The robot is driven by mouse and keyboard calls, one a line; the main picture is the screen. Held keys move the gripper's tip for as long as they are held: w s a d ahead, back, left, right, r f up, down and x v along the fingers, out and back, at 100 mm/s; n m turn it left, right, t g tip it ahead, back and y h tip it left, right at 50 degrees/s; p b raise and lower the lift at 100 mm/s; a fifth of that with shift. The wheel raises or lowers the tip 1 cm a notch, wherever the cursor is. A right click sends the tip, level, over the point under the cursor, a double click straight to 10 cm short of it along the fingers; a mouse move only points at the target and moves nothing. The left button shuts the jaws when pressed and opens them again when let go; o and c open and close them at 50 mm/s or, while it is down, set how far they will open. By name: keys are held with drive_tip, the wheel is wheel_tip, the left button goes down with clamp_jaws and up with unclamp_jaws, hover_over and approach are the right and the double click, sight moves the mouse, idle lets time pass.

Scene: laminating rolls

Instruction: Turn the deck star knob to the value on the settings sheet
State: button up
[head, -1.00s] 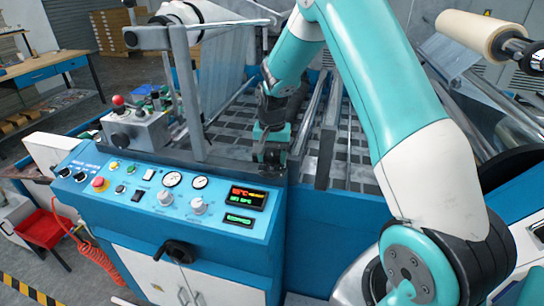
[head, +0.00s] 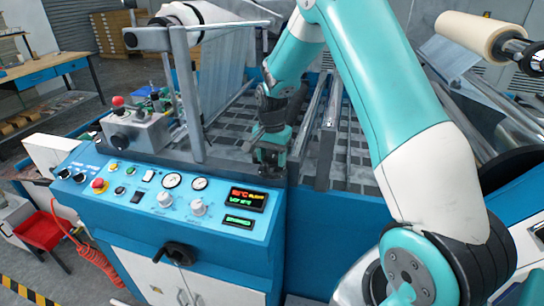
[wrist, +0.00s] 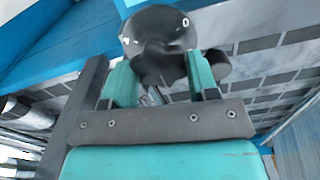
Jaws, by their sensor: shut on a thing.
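The deck star knob (wrist: 158,30) is dark, lobed and bears small pale marks; it shows at the top of the wrist view. My gripper (wrist: 158,85) has its two teal fingers on either side of the knob, shut on it. In the head view my gripper (head: 268,160) points down at the deck just behind the right end of the blue control panel. There the knob is hidden behind my gripper. The settings sheet cannot be made out in these frames, and the knob's marks are too small to read.
The blue control panel (head: 115,200) carries dials, knobs, a red button and a lit display (head: 248,198). A grey upright post (head: 188,95) stands left of my gripper. Metal rollers (head: 312,115) lie to its right. A cream roll (head: 480,35) is at the upper right.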

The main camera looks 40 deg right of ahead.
sight(272, 159)
drive_tip(key=o, duration=0.9)
wheel_tip(272, 159, up, 18)
drive_tip(key=b, duration=0.3)
drive_tip(key=shift+f, duration=0.25)
